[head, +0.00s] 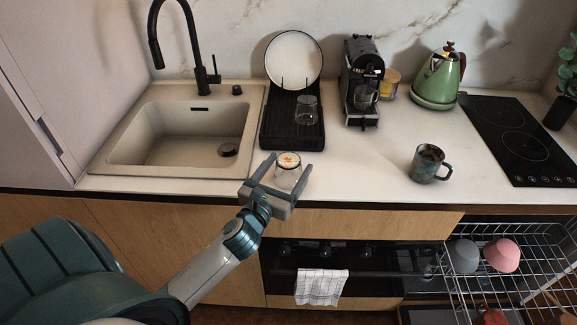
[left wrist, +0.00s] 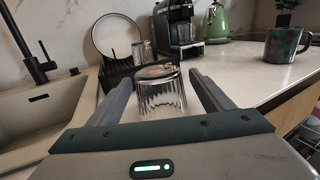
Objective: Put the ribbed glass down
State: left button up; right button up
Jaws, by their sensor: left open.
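The ribbed glass (head: 288,175) is clear, with a brownish round patch at its top. It appears to stand upright on the worktop (head: 350,178) near the front edge, in front of the black drying rack. In the left wrist view the ribbed glass (left wrist: 160,98) sits between the two fingers, with its lowest part close to the palm. My left gripper (head: 289,161) is open around the glass, one finger on each side. In the left wrist view the fingers (left wrist: 160,85) show gaps to the glass. My right gripper is not in view.
A black rack (head: 290,135) holds a white plate (head: 293,59) and another glass (head: 307,110). The sink (head: 180,133) is on the left. A coffee machine (head: 361,80), green kettle (head: 438,78) and teal mug (head: 429,164) stand right. An open dishwasher rack (head: 510,272) is below.

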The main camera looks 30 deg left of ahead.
aim_at(294, 154)
pick_arm(q)
jog(key=w, duration=0.1)
jog(key=w+p, duration=0.1)
jog(key=w, duration=0.2)
jog(key=shift+a+r+p, duration=0.25)
jog(key=shift+a+p, duration=0.1)
jog(key=shift+a, duration=0.05)
jog(key=shift+w+f, duration=0.1)
jog(key=shift+w, duration=0.3)
jog(key=c, duration=1.4)
jog(key=shift+r, duration=0.6)
notch_tip(294, 154, up, 3)
jog(key=shift+r, duration=0.1)
jog(key=d+r, duration=0.2)
jog(key=d, duration=0.2)
jog(key=d+r+b, duration=0.1)
jog(key=d+r, duration=0.1)
jog(key=d, duration=0.1)
jog(key=d+r, duration=0.2)
jog(key=d, duration=0.2)
jog(key=shift+s+d+r+b, duration=0.1)
jog(key=shift+d+r+b, duration=0.2)
jog(key=shift+r+b, duration=0.05)
